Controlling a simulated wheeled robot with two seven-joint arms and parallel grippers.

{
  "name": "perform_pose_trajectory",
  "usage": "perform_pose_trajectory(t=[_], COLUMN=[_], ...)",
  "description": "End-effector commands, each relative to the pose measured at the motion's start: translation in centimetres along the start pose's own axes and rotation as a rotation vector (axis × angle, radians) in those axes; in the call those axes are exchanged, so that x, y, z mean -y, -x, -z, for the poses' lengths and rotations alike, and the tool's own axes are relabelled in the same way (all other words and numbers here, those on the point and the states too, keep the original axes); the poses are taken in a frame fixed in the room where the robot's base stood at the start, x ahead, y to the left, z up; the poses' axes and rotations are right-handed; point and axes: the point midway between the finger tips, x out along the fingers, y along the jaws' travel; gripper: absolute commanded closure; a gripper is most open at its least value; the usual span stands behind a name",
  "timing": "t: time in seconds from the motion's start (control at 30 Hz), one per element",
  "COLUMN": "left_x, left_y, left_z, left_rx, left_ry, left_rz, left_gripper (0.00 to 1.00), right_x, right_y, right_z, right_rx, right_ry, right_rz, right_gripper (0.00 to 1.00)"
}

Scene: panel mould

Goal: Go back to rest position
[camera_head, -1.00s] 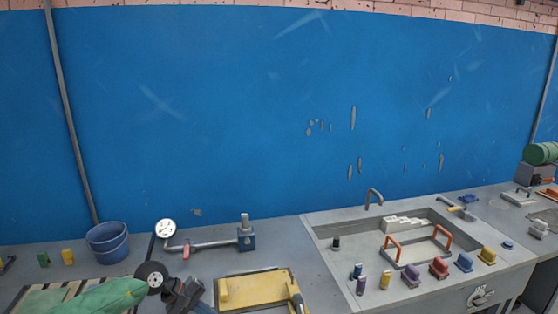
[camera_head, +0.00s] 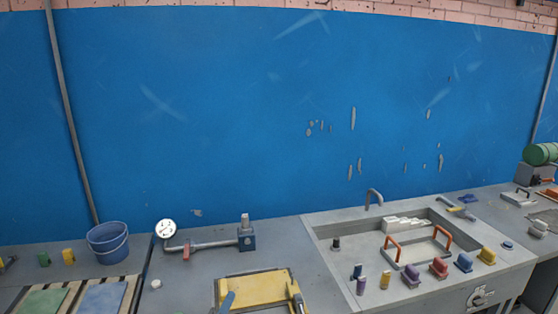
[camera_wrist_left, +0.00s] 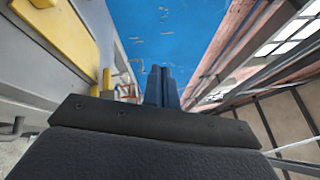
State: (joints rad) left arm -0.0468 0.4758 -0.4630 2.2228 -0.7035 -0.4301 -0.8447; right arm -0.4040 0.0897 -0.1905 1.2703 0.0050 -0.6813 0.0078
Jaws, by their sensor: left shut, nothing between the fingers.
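My left gripper (camera_head: 228,299) shows only as blue fingertips at the bottom edge of the head view, in front of the yellow panel mould (camera_head: 262,287). In the left wrist view its two dark blue fingers (camera_wrist_left: 161,86) are closed together with nothing between them. They point toward the blue wall. The yellow mould also shows at the upper left of the wrist view (camera_wrist_left: 62,37), to the side of the fingers. I cannot tell whether the fingertips touch it. My right gripper is in neither view.
A pressure gauge (camera_head: 166,229) on a pipe and a blue bucket (camera_head: 108,243) stand at the back left. A sink (camera_head: 327,231) with orange-handled frame (camera_head: 392,247) and several coloured pieces lies to the right. Green and blue panels (camera_head: 103,297) lie at the lower left.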

Motion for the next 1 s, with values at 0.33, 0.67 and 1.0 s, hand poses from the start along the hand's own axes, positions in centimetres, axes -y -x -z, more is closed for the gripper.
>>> perform_pose_trajectory(t=[0.33,0.67,1.0], left_x=[-9.9,-14.7,-15.3], left_y=[11.4,23.9,31.1], left_z=[-1.1,2.0,4.3], left_rx=[0.4,0.77,0.987], left_ry=[0.806,1.298,1.494], left_rz=[-0.525,-0.921,-1.126], left_gripper=[1.0,1.0,1.0], right_x=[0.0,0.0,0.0], right_y=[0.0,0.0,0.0], right_z=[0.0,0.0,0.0], right_rx=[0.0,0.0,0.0], right_ry=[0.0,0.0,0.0], right_rz=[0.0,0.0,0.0], right_gripper=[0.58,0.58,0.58])
